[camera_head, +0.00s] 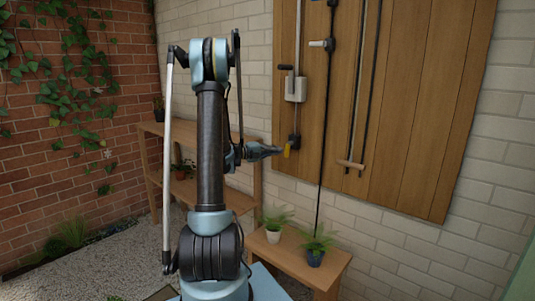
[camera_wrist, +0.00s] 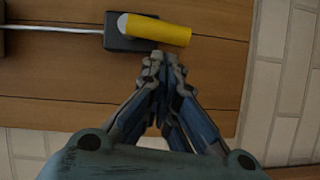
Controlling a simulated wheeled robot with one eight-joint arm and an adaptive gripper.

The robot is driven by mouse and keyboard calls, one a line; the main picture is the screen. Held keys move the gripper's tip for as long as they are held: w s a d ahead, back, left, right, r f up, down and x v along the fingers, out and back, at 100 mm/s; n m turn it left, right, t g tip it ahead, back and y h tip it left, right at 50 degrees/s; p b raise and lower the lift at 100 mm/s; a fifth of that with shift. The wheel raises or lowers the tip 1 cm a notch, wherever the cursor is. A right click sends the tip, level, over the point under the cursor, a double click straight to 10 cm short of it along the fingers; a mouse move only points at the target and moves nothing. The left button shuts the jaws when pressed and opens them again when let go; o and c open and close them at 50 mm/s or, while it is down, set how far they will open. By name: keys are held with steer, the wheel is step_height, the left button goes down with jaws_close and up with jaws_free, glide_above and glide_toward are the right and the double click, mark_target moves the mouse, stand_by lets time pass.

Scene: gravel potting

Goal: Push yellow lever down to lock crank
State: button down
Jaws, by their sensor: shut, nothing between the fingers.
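The yellow lever (camera_head: 287,150) sits on a small black block (camera_head: 295,139) low on the wooden board. In the wrist view the lever (camera_wrist: 160,29) extends right from the black block (camera_wrist: 116,42), which is on the end of a thin metal rod (camera_wrist: 60,29). In the head view it hangs downward. My gripper (camera_head: 278,151) is shut and empty, with its tips close to the lever. In the wrist view the fingertips (camera_wrist: 162,60) lie just below the lever in the picture; contact is unclear. The likely crank, a pale box (camera_head: 295,89) with a dark handle (camera_head: 284,67), is higher on the board.
The wooden board (camera_head: 420,120) hangs on a pale brick wall. A second pale handle (camera_head: 317,44) and a wooden-handled rod (camera_head: 350,165) are to the right. A low wooden bench (camera_head: 325,268) with potted plants stands below. A wooden shelf (camera_head: 155,129) is at left.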

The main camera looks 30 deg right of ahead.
steer(key=shift+d, duration=0.4)
steer(key=shift+s, duration=0.1)
steer(key=shift+s+d+f, duration=0.15)
steer(key=shift+s+f, duration=0.25)
steer(key=shift+s, duration=0.3)
steer(key=w+a, duration=0.2)
steer(key=a, duration=0.8)
